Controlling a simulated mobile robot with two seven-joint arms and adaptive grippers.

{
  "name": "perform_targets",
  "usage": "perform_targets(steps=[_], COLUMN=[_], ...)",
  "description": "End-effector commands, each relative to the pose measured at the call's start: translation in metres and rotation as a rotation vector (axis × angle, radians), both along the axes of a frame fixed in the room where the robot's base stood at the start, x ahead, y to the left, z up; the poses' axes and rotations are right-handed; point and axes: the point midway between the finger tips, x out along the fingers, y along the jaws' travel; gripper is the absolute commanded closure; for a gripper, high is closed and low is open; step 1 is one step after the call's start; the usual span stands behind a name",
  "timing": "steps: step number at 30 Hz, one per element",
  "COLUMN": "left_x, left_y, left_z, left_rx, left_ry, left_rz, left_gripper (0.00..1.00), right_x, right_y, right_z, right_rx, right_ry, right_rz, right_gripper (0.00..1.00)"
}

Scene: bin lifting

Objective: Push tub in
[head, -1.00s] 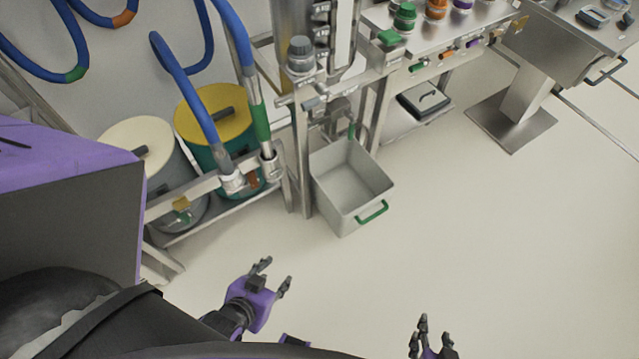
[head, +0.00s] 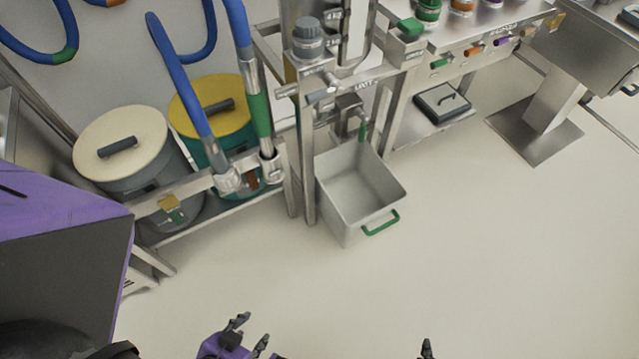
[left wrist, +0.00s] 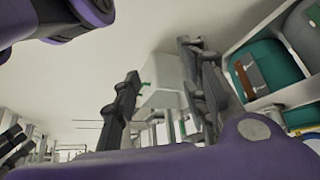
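The tub is a grey-white open bin (head: 345,215) with a green handle on its front. It stands on the floor beneath a metal stand's spout, in the middle of the head view, and looks empty. It also shows in the left wrist view (left wrist: 165,82), beyond the fingers. My left gripper (head: 251,333) is open and empty at the bottom edge of the head view, apart from the tub. Its fingers also show spread in the left wrist view (left wrist: 160,95). Only a fingertip of my right gripper (head: 427,349) shows at the bottom edge, so its state is hidden.
Lidded drums, one white-topped (head: 120,150) and one yellow-topped (head: 212,105), stand on a rack left of the tub. The metal stand (head: 308,150) rises behind the tub. A steel table leg (head: 540,125) stands to the right. The floor (head: 400,290) in front is clear.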

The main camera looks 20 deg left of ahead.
Motion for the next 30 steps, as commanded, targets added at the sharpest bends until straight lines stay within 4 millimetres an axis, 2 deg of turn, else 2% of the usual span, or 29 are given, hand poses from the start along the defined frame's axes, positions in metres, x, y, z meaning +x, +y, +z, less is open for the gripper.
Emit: perform_targets(steps=[1, 3, 8, 15, 25, 28, 30], left_x=[-0.015, -0.022, -0.029, -0.029, -0.019, -0.011, -0.005], left_y=[0.0, 0.001, 0.002, 0.005, 0.009, 0.01, 0.011], left_z=[-0.036, -0.059, -0.106, -0.175, -0.279, -0.305, -0.31], left_rx=[0.0, 0.002, 0.006, 0.012, 0.021, 0.024, 0.027], left_ry=[0.035, 0.051, 0.073, 0.094, 0.13, 0.134, 0.129], left_rz=[-0.004, -0.007, -0.015, -0.025, -0.042, -0.047, -0.049], left_gripper=[0.6, 0.6, 0.6, 0.6, 0.6, 0.6, 0.6], right_x=[0.005, 0.025, 0.077, 0.162, 0.279, 0.311, 0.322], right_y=[0.001, 0.003, 0.011, 0.028, 0.063, 0.075, 0.081], right_z=[-0.039, -0.063, -0.11, -0.172, -0.246, -0.254, -0.248], right_rx=[0.015, 0.047, 0.149, 0.361, 0.778, 0.95, 1.071], right_ry=[0.013, 0.002, -0.022, -0.035, 0.034, 0.082, 0.128], right_rz=[0.009, 0.011, 0.001, -0.032, -0.097, -0.121, -0.144], right_gripper=[1.0, 1.0, 1.0, 1.0, 1.0, 1.0, 1.0])
